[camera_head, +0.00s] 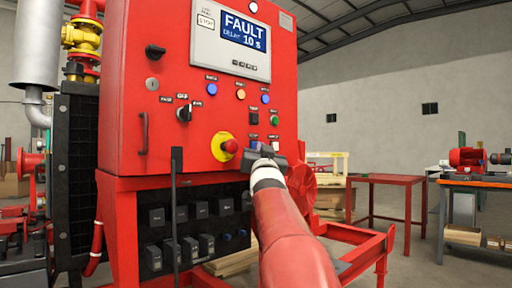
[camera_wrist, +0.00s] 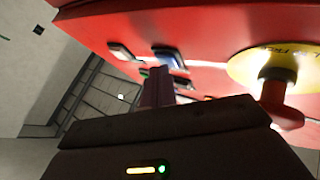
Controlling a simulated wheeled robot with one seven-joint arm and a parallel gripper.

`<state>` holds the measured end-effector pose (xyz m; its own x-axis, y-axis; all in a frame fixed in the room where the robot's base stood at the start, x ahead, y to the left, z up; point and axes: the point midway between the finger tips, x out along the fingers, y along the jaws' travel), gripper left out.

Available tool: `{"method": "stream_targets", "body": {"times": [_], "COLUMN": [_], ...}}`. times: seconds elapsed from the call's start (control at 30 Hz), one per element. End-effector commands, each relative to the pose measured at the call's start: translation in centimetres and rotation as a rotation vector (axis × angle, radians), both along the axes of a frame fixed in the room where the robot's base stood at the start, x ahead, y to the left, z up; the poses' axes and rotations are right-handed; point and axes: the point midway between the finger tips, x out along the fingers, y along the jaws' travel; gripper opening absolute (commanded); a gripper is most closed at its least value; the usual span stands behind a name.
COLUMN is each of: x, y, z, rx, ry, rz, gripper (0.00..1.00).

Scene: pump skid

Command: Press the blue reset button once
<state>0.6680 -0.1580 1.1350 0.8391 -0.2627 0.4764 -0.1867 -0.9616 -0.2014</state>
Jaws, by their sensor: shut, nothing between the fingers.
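The red control panel (camera_head: 180,60) stands in front of me. A blue push-button (camera_head: 254,145) sits low on its face, just above and left of my gripper (camera_head: 266,153), which partly covers that area. In the wrist view a blue button (camera_wrist: 170,57) shows just beyond the shut fingers of my gripper (camera_wrist: 158,84). The fingers are empty and point towards the panel. A gap seems to show between fingertips and button, but I cannot tell whether they touch. The lettering by the button is too small to read.
A red emergency stop on a yellow disc (camera_head: 223,147) is close left of my gripper; it shows large in the wrist view (camera_wrist: 281,98). A green button (camera_head: 273,120) and black switch (camera_head: 254,119) are just above. The display (camera_head: 240,34) reads FAULT, DELAY 10 s.

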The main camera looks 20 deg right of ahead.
Motion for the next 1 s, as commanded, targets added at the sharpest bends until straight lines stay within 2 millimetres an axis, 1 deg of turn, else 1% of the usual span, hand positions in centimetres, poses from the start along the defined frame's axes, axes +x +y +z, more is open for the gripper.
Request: {"method": "stream_targets", "body": {"times": [0.47,0.8,1.0], "x": [0.2,-1.2,-1.3], "y": [0.1,-0.4,-0.4], "z": [-0.1,-0.2,-0.1], "rx": [0.001,0.001,0.001], "ry": [0.001,0.000,0.001], "rz": [0.001,0.000,0.001], "gripper": [0.00,0.00,0.00]}}
